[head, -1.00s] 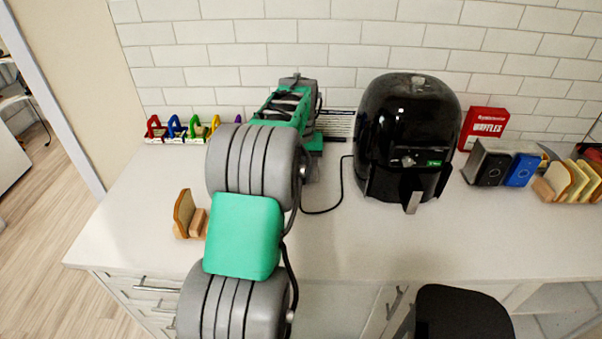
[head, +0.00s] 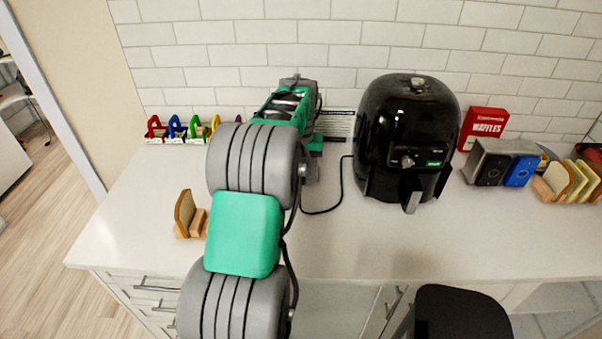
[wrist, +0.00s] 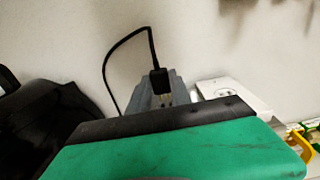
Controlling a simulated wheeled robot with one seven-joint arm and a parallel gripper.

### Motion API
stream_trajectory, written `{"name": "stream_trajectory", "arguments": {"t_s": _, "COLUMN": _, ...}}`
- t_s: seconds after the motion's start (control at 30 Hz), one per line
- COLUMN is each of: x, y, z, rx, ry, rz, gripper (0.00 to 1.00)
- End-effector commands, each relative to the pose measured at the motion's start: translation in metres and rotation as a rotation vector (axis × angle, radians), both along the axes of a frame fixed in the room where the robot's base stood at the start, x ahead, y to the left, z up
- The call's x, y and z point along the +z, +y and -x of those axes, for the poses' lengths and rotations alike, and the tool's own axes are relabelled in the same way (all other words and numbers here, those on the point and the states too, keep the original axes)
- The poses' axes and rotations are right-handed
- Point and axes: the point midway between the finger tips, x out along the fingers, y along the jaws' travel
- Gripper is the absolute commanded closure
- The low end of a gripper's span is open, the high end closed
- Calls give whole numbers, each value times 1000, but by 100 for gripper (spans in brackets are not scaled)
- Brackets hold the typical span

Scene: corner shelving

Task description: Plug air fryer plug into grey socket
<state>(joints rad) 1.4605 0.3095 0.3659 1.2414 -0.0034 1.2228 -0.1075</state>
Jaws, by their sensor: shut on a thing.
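The black air fryer (head: 405,140) stands on the counter right of my arm; part of it shows at the left of the wrist view (wrist: 45,120). Its black cord (head: 335,205) runs over the counter toward my arm and loops up to the plug in the wrist view. My gripper (wrist: 162,97) is shut on the black plug (wrist: 159,79), whose metal prongs show faintly. A pale socket (wrist: 237,96) lies right of the gripper in the wrist view, apart from the plug. I cannot tell its exact colour. My arm hides the plug and this socket in the head view.
Several coloured pieces on a white strip (head: 178,140) line the wall at left. Bread in a wooden holder (head: 188,215) stands left of my arm. A red waffle box (head: 484,128) and a toaster (head: 490,165) stand right of the fryer. The front counter is mostly clear.

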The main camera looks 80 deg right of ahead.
Motion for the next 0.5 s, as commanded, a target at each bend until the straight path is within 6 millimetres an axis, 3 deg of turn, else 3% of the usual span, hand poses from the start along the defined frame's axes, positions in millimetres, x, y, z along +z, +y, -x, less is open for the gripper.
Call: {"name": "stream_trajectory", "arguments": {"t_s": 0.5, "x": 1, "y": -9, "z": -2, "rx": 0, "ry": 0, "rz": 0, "gripper": 100}}
